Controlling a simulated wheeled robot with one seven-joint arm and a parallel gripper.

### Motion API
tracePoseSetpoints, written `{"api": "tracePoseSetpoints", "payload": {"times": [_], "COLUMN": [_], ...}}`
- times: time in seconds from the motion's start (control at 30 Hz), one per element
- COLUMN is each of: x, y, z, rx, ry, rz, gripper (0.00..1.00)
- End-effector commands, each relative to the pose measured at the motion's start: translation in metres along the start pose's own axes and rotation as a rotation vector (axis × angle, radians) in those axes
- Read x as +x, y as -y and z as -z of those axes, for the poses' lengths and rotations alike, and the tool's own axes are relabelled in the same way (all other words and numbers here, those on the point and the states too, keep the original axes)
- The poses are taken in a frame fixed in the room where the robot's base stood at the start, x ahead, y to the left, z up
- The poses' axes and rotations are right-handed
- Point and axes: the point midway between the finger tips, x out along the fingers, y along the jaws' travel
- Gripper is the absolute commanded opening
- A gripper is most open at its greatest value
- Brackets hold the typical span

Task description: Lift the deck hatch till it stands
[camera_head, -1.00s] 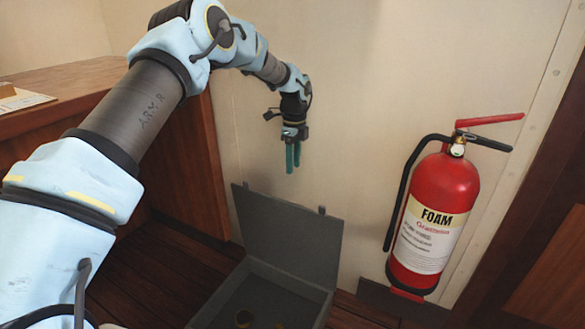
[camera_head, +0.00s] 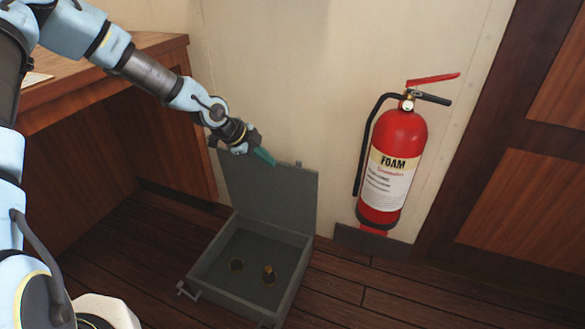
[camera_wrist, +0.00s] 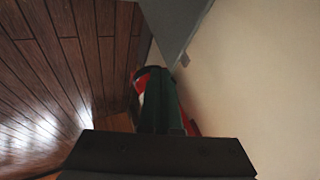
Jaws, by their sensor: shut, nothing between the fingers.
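The grey deck hatch (camera_head: 268,193) stands raised on the far side of its box frame (camera_head: 293,278), close to the cream wall. In the wrist view the hatch (camera_wrist: 174,25) shows as a grey panel at the top, beyond the shut fingers (camera_wrist: 160,105).
A red foam extinguisher (camera_head: 393,165) hangs on the wall right of the hatch; it also shows in part behind the fingers in the wrist view. A wooden desk (camera_head: 110,75) stands at the left. Plank floor (camera_head: 350,278) is free at right front.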

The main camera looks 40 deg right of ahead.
Motion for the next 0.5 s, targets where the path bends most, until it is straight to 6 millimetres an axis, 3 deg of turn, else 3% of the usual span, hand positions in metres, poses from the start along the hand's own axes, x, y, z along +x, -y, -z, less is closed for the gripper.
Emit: {"api": "tracePoseSetpoints", "payload": {"times": [0.17,0.5], "x": [0.004,0.068], "y": [-0.002,-0.002], "z": [0.008,0.009], "rx": [-0.006,-0.004], "ry": [-0.029,-0.027], "rz": [0.021,0.018], "gripper": [0.00,0.00]}}
